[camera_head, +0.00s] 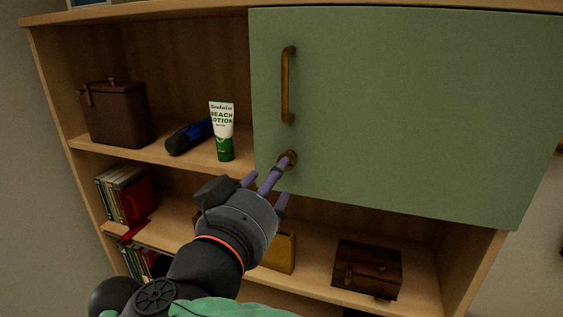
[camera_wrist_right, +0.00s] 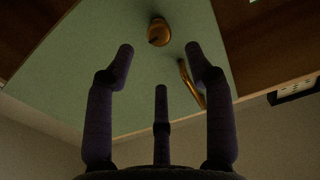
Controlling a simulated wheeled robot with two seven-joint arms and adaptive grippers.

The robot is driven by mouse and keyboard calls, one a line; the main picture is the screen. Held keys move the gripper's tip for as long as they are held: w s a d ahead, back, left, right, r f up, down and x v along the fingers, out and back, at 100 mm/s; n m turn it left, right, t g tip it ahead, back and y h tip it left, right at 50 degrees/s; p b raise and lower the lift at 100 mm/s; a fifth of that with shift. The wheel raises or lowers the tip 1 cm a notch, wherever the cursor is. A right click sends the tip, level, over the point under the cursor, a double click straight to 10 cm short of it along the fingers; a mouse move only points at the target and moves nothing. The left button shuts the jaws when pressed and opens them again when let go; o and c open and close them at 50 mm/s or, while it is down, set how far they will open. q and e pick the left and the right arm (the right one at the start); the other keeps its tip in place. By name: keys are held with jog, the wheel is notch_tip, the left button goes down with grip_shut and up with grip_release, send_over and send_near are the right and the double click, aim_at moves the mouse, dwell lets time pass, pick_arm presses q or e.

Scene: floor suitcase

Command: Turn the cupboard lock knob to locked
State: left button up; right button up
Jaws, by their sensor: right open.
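The brass lock knob (camera_head: 290,157) sits near the lower left corner of the green cupboard door (camera_head: 410,110). In the right wrist view the round knob (camera_wrist_right: 158,31) is ahead of the fingertips, roughly between the two outer ones. My right gripper (camera_head: 270,180) is just below and left of the knob, with its purple fingers spread and nothing between them. The right wrist view shows the gripper (camera_wrist_right: 159,62) open, apart from the knob. One finger partly overlaps the knob in the head view. I cannot tell which way the knob is turned. My left gripper is out of view.
A curved brass handle (camera_head: 287,85) is on the door above the knob. Books and a small chest (camera_head: 367,268) are below.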

jog(key=x, duration=0.7)
jog(key=shift+f, duration=0.1)
grip_shut()
